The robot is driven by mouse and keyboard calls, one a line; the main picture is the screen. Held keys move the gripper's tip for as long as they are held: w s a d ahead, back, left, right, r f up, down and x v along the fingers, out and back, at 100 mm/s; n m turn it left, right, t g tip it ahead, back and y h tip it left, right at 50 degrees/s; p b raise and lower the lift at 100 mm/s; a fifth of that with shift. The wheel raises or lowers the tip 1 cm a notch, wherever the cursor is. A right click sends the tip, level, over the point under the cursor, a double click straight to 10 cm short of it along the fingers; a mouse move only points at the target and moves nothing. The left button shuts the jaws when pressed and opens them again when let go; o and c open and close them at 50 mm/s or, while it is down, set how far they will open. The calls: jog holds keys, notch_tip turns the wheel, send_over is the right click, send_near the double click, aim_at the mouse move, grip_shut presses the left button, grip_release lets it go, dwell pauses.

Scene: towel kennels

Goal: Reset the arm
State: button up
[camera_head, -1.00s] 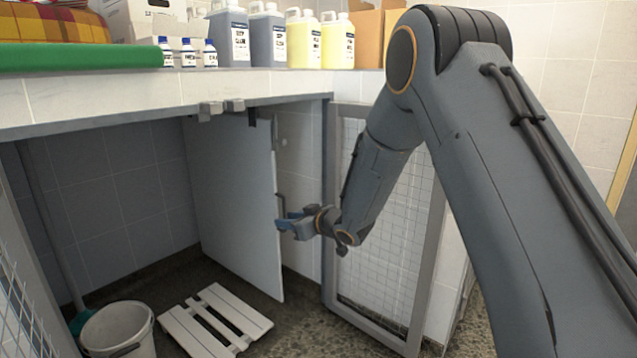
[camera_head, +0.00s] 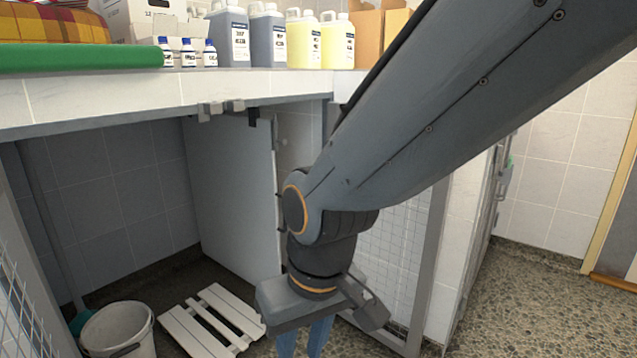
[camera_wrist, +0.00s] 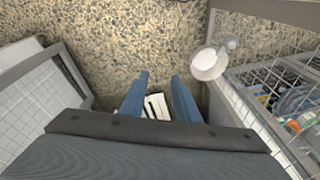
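My gripper (camera_head: 306,340) hangs low at the bottom middle of the head view, pointing down, with its blue fingers partly cut off by the frame edge. In the wrist view my gripper (camera_wrist: 159,77) shows both blue fingers apart with nothing held between them. Pebbled floor and part of a white slatted piece (camera_wrist: 157,106) show beyond the fingers. My arm crosses the head view from the upper right down to the gripper.
A mesh door (camera_head: 430,260) stands behind my arm. A grey panel (camera_head: 235,195) divides the kennel space under the counter (camera_head: 110,98). A bucket (camera_head: 118,332) and a white slatted board (camera_head: 212,320) sit on the floor. Several bottles (camera_head: 268,38) line the counter. Floor at right is clear.

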jog(key=s+d+g, duration=0.1)
jog(key=s, duration=0.5)
jog(key=d+r+m+h+p, duration=0.1)
jog(key=d+r+m+p, duration=0.2)
jog(key=d+r+p, duration=0.7)
jog(key=d+r+m+p, duration=0.3)
jog(key=d+r+p, duration=0.7)
jog(key=r+p, duration=0.6)
jog(key=p, duration=0.6)
jog(key=shift+d+r+h+p, duration=0.15)
jog(key=shift+d+h+p, duration=0.25)
